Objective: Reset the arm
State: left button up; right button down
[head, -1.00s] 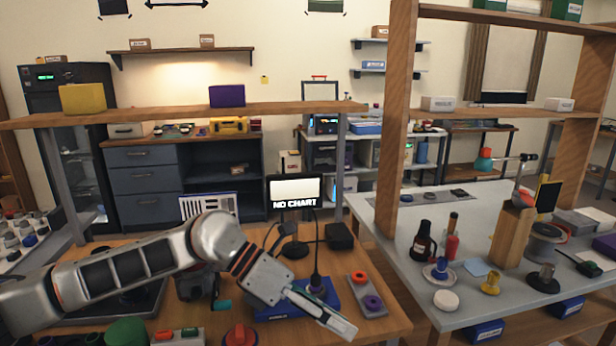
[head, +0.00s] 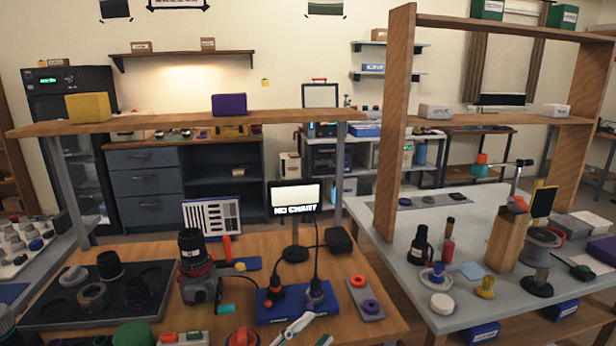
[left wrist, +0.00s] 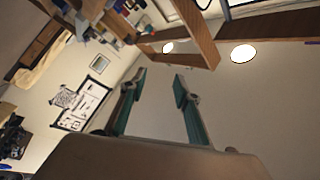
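My left gripper (head: 306,330) shows only in part at the bottom edge of the head view, in front of the blue box (head: 270,306) on the wooden bench (head: 365,326). In the left wrist view the two teal-padded fingers of my left gripper (left wrist: 158,80) stand apart, with nothing between them. That camera looks up at the wall and ceiling lights. The rest of my left arm is mostly out of the head view. My right gripper is in neither view.
A black tray (head: 62,308) with dark lens parts lies at the bench's left. A lens on a red-and-grey holder (head: 197,282) stands mid-bench, near a small screen (head: 295,198). A wooden shelf (head: 290,116) spans above. A grey table (head: 410,265) with several bottles and tools stands right.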

pick_arm(q)
jog(key=s+a+f+n+y, duration=0.35)
jog(key=a+f+n, duration=0.2)
jog(key=f, duration=0.35)
jog(key=s+a+f+n+y, duration=0.3)
jog(key=a+f+n+y, duration=0.2)
jog(key=a+f, duration=0.25)
jog(key=s+a+f+n+g+y, duration=0.2)
jog(key=s+a+f, duration=0.1)
jog(key=s+f, duration=0.3)
jog(key=s+a+f+n+g+y+p, duration=0.1)
jog(key=s+a+f+n+g+y, duration=0.1)
jog(key=s+a+f, duration=0.2)
jog(key=s+f, duration=0.3)
jog(key=shift+a+n+g, duration=0.3)
jog(key=shift+n, duration=0.05)
